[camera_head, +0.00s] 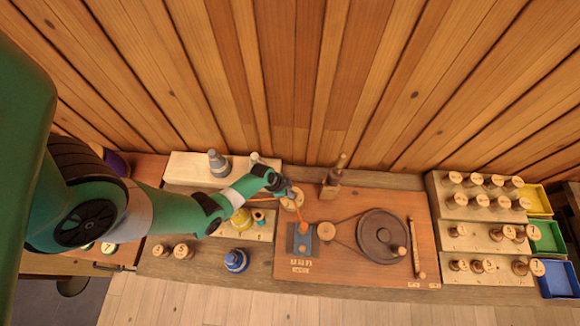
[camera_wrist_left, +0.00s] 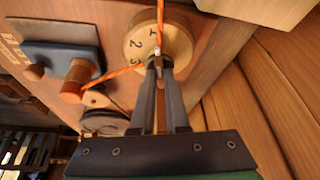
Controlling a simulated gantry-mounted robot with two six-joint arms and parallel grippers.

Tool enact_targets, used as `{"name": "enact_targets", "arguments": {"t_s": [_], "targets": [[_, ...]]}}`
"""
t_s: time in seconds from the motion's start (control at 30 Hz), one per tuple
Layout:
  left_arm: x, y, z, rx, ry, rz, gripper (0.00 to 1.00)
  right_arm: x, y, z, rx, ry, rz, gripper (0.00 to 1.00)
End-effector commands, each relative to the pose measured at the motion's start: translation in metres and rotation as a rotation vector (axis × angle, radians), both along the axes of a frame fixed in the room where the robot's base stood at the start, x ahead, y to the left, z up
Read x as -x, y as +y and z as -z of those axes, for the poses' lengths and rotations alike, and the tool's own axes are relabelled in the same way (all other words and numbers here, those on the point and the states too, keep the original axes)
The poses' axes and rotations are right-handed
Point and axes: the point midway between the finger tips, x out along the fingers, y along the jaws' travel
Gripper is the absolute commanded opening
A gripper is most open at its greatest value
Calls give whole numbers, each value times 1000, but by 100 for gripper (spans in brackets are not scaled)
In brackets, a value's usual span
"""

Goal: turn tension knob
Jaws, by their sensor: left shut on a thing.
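The tension knob (camera_head: 291,203) is a round pale wooden disc on the reddish-brown board (camera_head: 345,272). The left wrist view shows it close up (camera_wrist_left: 140,45), with the numbers 1, 2 and 3 on its face. My left gripper (camera_head: 284,191) reaches it from the left. In the left wrist view its fingertips (camera_wrist_left: 158,64) are closed together at the knob's near edge, shut on part of it; the fingers hide the exact grip. An orange thread (camera_wrist_left: 122,72) passes by the fingertips, leading to a brown wooden peg (camera_wrist_left: 77,80). My right gripper is not in view.
A blue-grey block (camera_head: 301,241) stands near the knob. A large dark wheel (camera_head: 381,236) with a crank and a small pulley (camera_head: 326,231) lie right. A wooden post (camera_head: 331,186) stands behind. Stepped spool racks (camera_head: 475,220) and coloured bins (camera_head: 547,237) fill the far right.

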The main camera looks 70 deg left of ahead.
Motion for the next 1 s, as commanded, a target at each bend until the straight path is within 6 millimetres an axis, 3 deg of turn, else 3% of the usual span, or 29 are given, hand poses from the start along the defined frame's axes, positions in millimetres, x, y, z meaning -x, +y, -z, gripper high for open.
{"name": "enact_targets", "arguments": {"t_s": [0.43,0.47,0.6,0.87,1.0], "targets": [[0,0,0,-1,2,14,0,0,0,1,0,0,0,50],[0,0,0,-1,2,14,16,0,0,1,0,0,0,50],[0,0,0,0,2,13,41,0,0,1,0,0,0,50],[0,0,0,0,1,12,42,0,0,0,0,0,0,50],[0,-1,-11,0,1,15,42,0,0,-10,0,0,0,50]]}}
